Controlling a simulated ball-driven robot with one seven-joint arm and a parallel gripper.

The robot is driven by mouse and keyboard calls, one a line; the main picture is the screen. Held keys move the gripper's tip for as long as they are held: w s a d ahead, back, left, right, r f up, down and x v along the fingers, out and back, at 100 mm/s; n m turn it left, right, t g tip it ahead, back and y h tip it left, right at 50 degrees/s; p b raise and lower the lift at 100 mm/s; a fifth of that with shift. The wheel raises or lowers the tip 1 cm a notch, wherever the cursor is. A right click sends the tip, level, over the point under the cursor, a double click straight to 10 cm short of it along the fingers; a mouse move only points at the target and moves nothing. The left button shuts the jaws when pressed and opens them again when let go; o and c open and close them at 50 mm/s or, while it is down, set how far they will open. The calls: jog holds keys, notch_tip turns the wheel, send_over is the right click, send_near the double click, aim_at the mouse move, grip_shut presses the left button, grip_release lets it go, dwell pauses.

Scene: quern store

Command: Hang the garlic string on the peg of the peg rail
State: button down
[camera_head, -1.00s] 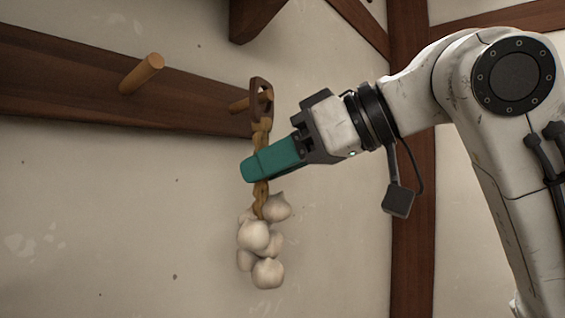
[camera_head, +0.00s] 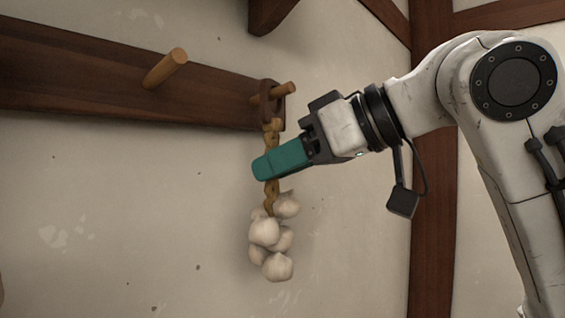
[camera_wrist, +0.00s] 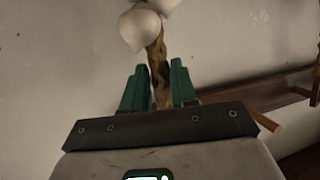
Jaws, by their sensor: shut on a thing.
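The garlic string hangs upright, with white bulbs (camera_head: 271,240) below a tan braid (camera_head: 271,197) and a dark brown loop (camera_head: 265,112) at its top. The loop is around the right-hand peg (camera_head: 284,90) of the peg rail, and the peg's tip sticks out through it. I cannot tell whether the loop rests on the peg. My gripper (camera_head: 268,165), with green fingers, is shut on the braid below the loop. In the wrist view the braid (camera_wrist: 158,70) runs between the fingers, with bulbs (camera_wrist: 140,28) at the top.
The dark wooden peg rail (camera_head: 80,75) runs along the pale wall. A second, bare peg (camera_head: 165,68) stands to the left. A dark wooden bracket (camera_head: 268,14) is above the rail, and a timber post (camera_head: 432,230) is behind my arm. The wall below is clear.

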jog(key=c, duration=0.8)
grip_release()
